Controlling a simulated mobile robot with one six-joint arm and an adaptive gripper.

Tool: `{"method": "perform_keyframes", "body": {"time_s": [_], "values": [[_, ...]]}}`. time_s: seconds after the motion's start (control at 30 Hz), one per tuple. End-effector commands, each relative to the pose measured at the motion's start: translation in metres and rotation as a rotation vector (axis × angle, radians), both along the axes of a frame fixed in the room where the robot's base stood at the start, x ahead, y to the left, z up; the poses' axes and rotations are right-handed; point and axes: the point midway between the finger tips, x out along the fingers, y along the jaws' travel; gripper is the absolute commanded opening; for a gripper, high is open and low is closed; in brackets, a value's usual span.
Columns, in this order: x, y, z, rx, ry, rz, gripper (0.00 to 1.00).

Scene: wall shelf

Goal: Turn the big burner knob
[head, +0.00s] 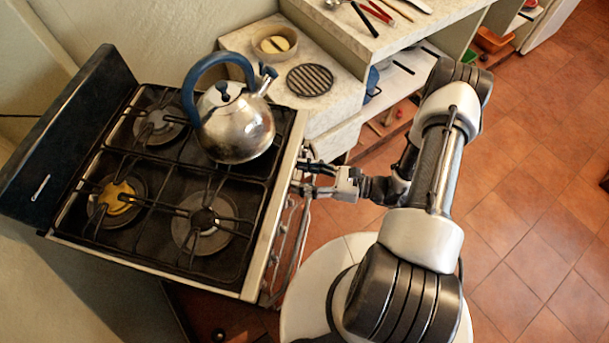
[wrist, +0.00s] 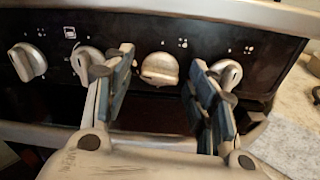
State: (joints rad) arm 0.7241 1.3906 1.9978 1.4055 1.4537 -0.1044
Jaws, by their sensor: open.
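The stove (head: 262,222) has a row of knobs along its front panel, small in the head view. In the wrist view a pale round knob (wrist: 160,69) is between my gripper's two fingers, with gaps on both sides. Silver knobs lie left (wrist: 28,62), behind the left finger (wrist: 88,65) and behind the right finger (wrist: 229,72). The burner marks above the knobs are too small to tell which is the big burner's. My gripper (head: 301,178) is open at the stove's front, pointing at the panel; its fingers also show in the wrist view (wrist: 162,62).
A steel kettle (head: 236,128) with a blue handle stands on the stove's back right as seen in the head view. A counter (head: 335,112) with a round black grate (head: 310,80) adjoins the stove. A dark oven edge runs below the knobs. Tiled floor (head: 530,200) is free at right.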

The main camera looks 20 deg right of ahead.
Motion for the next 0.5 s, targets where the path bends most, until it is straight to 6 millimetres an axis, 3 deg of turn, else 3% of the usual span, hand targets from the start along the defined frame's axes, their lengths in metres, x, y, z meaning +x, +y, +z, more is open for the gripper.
{"method": "perform_keyframes", "body": {"time_s": [0.33, 0.5], "values": [[-0.001, -0.003, 0.0, 0.0, 0.0, -0.002, 0.53], [-0.013, -0.025, 0.002, -0.002, 0.001, -0.007, 0.53]]}}
